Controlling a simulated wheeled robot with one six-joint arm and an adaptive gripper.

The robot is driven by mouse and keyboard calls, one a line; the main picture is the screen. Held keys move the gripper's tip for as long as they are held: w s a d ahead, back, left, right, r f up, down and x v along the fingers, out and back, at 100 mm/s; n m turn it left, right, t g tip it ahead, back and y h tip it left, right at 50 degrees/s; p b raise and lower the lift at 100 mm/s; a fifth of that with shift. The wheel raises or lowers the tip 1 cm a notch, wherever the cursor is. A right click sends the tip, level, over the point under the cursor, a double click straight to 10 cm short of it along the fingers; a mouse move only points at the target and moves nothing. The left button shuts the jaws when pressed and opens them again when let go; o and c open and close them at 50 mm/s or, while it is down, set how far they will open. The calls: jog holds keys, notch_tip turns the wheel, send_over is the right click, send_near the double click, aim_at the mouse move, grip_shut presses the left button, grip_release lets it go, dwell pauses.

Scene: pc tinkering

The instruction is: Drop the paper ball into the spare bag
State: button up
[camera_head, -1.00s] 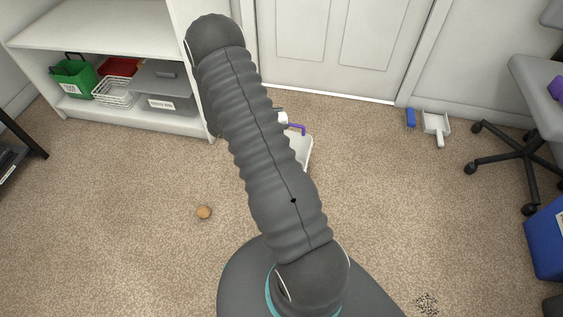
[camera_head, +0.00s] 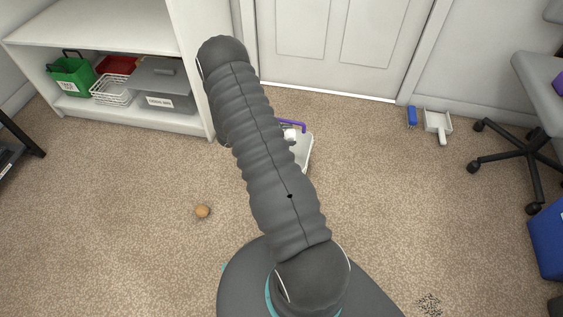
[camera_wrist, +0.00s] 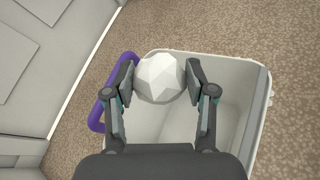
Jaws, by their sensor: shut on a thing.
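The paper ball (camera_wrist: 160,79) is white and faceted. My gripper (camera_wrist: 160,82) is shut on it, with one finger on each side, in the wrist view. The ball also shows in the head view (camera_head: 290,134), beside my arm. Below it in the wrist view is an open, pale, box-like container (camera_wrist: 257,100) with a purple handle (camera_wrist: 101,100) on its left side; I cannot tell whether this is the spare bag. The ball overlaps its far edge in that view. In the head view the container (camera_head: 306,152) stands on the carpet, partly hidden by my arm.
A white shelf (camera_head: 100,38) at the left holds a green basket (camera_head: 72,78), a white wire basket (camera_head: 110,91) and a grey box. A round brown object (camera_head: 202,211) lies on the carpet. A dustpan (camera_head: 437,123) and an office chair (camera_head: 510,150) are at the right. Open carpet surrounds the container.

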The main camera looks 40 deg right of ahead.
jog(key=o, duration=0.9)
jog(key=shift+a, duration=0.1)
jog(key=v, duration=1.1)
jog(key=shift+w+a+r, duration=0.15)
jog(key=shift+w+a, duration=0.05)
jog(key=shift+a, duration=0.15)
